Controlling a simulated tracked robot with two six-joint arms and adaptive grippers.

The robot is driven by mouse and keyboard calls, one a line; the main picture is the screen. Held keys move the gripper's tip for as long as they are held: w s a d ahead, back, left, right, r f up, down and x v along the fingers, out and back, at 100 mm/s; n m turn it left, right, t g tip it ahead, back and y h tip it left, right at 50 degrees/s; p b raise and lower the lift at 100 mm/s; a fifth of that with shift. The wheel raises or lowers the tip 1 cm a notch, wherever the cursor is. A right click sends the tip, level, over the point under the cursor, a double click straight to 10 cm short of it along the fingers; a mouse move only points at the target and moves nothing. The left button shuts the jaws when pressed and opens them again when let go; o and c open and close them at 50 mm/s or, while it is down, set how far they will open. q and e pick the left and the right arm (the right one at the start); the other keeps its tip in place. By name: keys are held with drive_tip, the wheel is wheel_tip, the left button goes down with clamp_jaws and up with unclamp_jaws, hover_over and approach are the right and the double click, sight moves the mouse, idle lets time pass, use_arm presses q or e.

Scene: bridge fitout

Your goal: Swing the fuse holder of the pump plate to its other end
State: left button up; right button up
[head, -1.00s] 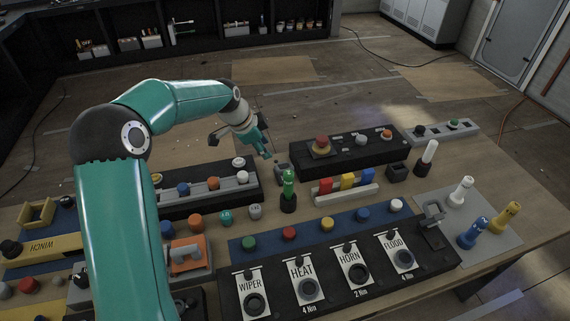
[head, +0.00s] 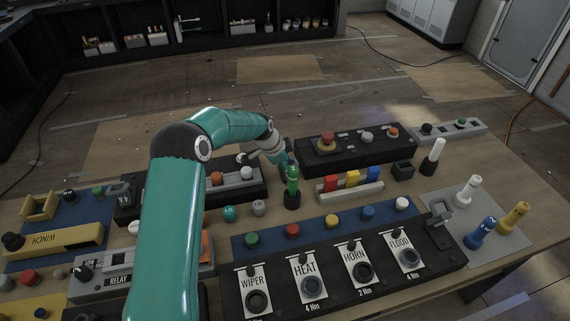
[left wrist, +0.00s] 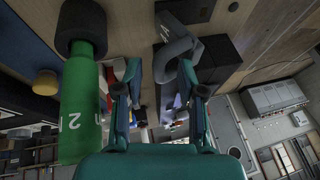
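I cannot make out a plate marked pump, and no part is clearly readable as its fuse holder. In the left wrist view, a grey curved part (left wrist: 180,48) lies just beyond my left gripper (left wrist: 158,92), whose fingers are apart with nothing clearly held between them. In the head view the gripper (head: 286,163) is behind the green driver (head: 293,188), near the left end of the black emergency-stop panel (head: 352,157); its fingertips are partly hidden. The green driver stands upright beside the gripper in the left wrist view (left wrist: 80,110). My right gripper is not in view.
Red, yellow and blue blocks (head: 352,178) sit in a grey rack. The wiper, heat, horn and flood panel (head: 330,285) is in front.

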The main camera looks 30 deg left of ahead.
use_arm(q)
clamp_jaws()
drive_tip(key=shift+a, duration=0.15)
idle(0.4)
drive_tip(key=shift+w, duration=0.1)
